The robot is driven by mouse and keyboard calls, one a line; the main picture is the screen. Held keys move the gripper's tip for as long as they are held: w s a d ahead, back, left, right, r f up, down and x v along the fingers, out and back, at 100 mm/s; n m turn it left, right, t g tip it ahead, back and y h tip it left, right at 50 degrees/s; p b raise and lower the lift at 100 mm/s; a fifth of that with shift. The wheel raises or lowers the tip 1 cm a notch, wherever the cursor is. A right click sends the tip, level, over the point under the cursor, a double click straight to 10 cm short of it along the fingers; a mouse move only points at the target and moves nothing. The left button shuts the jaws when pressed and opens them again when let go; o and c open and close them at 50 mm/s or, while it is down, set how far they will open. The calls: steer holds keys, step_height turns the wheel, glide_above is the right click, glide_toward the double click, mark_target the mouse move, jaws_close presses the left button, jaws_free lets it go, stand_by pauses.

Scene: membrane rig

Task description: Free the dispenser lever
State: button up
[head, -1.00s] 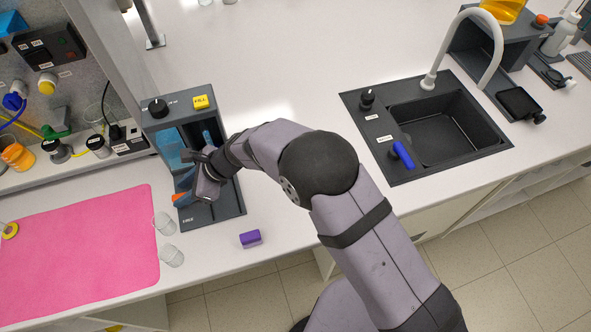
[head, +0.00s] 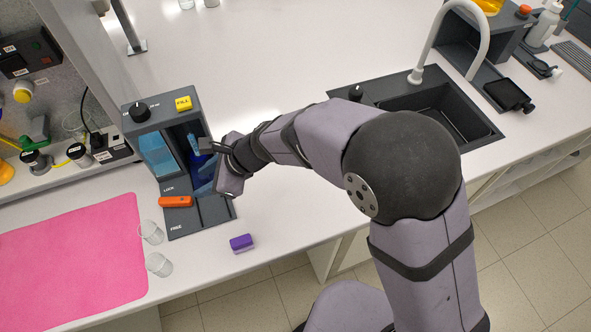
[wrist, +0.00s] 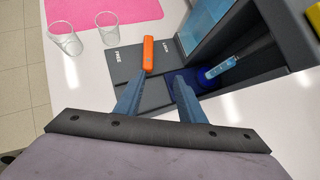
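The dark grey dispenser (head: 190,103) stands on the counter at left in the head view. An orange catch (head: 176,201) lies across its base between the LOCK and FREE labels, nearer LOCK; it also shows in the wrist view (wrist: 148,54). A light blue lever (wrist: 222,67) shows inside the dispenser, above a dark blue part (wrist: 207,85). My gripper (wrist: 160,78) is open and empty, its blue fingers apart over the base. The left fingertip is close to the orange catch's near end; I cannot tell if they touch. In the head view my wrist partly hides the dispenser's bay.
Two clear cups (head: 155,250) stand left of the dispenser beside a pink mat (head: 70,262). A purple block (head: 241,243) lies near the counter's front edge. The sink (head: 430,118) is at right. The counter between the dispenser and sink is mostly clear.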

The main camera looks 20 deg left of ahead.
steer(key=w+d+r+n+h+p, duration=0.1)
steer(key=w+d, duration=0.3)
steer(key=d, duration=0.5)
steer(key=w+d+r+n+t+h+p, duration=0.1)
steer(key=w+d+n, duration=0.3)
steer(key=d, duration=0.6)
steer(key=shift+w+r+n+h, duration=0.2)
steer(key=shift+w+n+h, duration=0.1)
steer(key=shift+w, duration=0.1)
steer(key=shift+a, duration=0.15)
steer(key=m+g+y, duration=0.2)
steer(key=m+g, duration=0.1)
steer(key=m, duration=0.2)
glide_toward(175, 200)
steer(key=shift+s+a+f+b, duration=0.15)
steer(key=shift+a+f+b, duration=0.2)
steer(key=shift+f, duration=0.25)
steer(key=shift+p+x, duration=1.15)
steer(key=shift+x, duration=2.45)
steer(key=shift+a+r, duration=0.1)
